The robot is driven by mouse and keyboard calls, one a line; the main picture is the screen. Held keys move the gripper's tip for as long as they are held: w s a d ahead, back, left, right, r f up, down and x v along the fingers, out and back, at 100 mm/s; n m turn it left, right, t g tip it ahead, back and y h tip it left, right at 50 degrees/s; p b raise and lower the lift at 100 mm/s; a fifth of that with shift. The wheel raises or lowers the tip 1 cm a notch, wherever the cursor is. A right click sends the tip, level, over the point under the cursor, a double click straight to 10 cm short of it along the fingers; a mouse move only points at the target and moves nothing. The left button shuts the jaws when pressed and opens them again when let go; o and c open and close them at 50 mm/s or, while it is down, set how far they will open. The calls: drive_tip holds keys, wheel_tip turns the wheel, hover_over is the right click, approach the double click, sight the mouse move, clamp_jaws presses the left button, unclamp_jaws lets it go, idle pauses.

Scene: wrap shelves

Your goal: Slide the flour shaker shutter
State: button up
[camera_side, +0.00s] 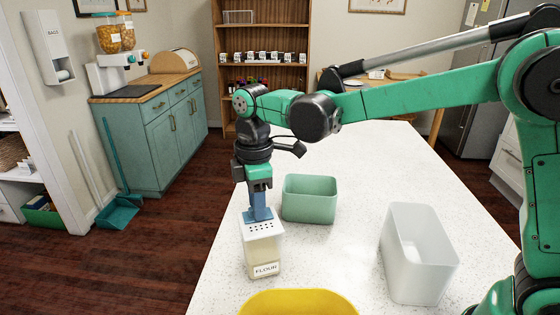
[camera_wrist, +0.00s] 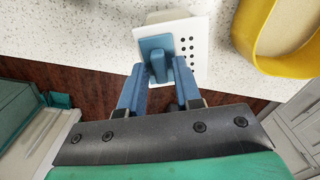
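The flour shaker (camera_side: 265,256) stands upright near the table's left edge, a clear body with pale contents, a FLOUR label and a white top with holes. In the wrist view its white top (camera_wrist: 200,32) shows several open holes on the right side. The blue shutter (camera_wrist: 152,43) lies flat on the left part of the top, with a raised blue tab (camera_wrist: 158,66). My gripper (camera_wrist: 160,72) points down over the top, its blue fingers either side of the tab, with slim gaps seeming to show. In the side view my gripper (camera_side: 259,213) hides most of the shutter.
A green bin (camera_side: 310,201) stands just behind and right of the shaker. A white bin (camera_side: 416,262) stands further right. A yellow container (camera_side: 299,303) is close in front. The table edge is near on the left; the middle and back of the table (camera_side: 380,165) are clear.

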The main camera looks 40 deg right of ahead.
drive_tip(key=c, duration=0.4)
